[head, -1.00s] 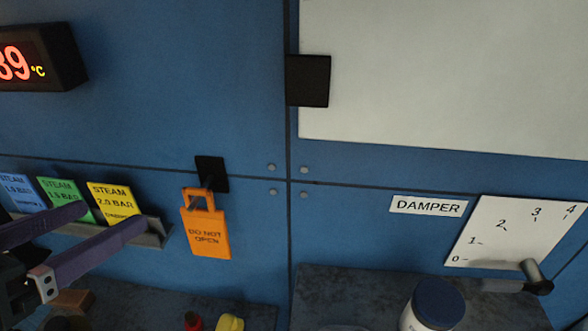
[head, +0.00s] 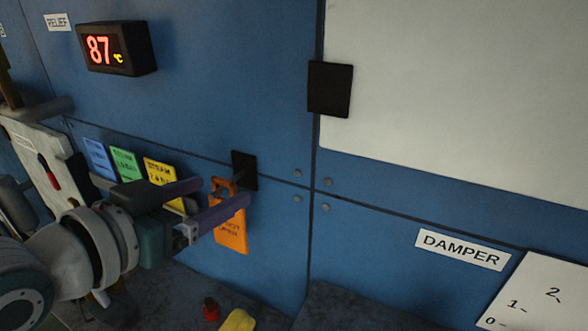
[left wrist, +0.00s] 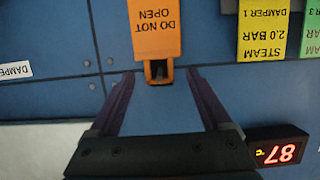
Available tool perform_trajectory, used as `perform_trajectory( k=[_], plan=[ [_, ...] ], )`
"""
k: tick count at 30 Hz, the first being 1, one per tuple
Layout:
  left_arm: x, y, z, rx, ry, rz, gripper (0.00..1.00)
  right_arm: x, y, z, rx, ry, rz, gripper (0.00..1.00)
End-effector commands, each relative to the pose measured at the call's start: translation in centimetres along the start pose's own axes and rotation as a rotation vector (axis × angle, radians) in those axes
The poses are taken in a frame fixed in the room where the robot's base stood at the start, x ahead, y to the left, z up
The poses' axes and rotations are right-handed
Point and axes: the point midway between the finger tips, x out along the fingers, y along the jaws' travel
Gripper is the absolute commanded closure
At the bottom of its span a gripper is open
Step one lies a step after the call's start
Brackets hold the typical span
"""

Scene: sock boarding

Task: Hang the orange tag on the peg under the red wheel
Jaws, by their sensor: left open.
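The orange tag (head: 231,237), marked DO NOT OPEN, hangs by its loop from a peg on a black plate (head: 244,163) on the blue wall. It also shows in the left wrist view (left wrist: 157,30), upside down. My left gripper (head: 222,192) is open, its purple fingers pointing at the tag's loop. In the left wrist view the fingertips (left wrist: 160,73) stand on either side of the loop with gaps. One finger hides part of the tag in the head view. I cannot make out the red wheel or its peg. My right gripper is not in view.
Blue, green and yellow cards (head: 158,171) stand in a rack left of the tag. A temperature display (head: 117,47) is above them. A white panel (head: 35,150) is at the far left. A red object (head: 211,309) and a yellow one (head: 237,321) are on the surface below.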

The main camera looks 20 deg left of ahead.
Motion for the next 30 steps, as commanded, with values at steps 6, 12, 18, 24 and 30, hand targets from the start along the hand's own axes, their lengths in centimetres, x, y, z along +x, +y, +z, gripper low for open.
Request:
perform_trajectory(
  k=[6, 12, 18, 24, 30],
  plan=[
    [2.6, 0.0, 0.1, 0.0, 0.001, 0.0, 0.18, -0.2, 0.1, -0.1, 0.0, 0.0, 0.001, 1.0],
    [2.9, 0.0, 0.1, 0.0, 0.001, 0.0, 0.18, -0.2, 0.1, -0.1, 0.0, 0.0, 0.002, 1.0],
    [2.9, 0.0, 0.1, 0.0, 0.0, 0.0, 0.3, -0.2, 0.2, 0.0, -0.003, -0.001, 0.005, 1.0],
    [2.9, 0.0, 0.1, 0.0, 0.0, 0.0, 0.52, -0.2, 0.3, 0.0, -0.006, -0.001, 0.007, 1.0],
    [2.9, 0.0, 0.1, 0.0, 0.0, 0.0, 0.75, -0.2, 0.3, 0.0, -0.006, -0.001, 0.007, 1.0]
  ],
)
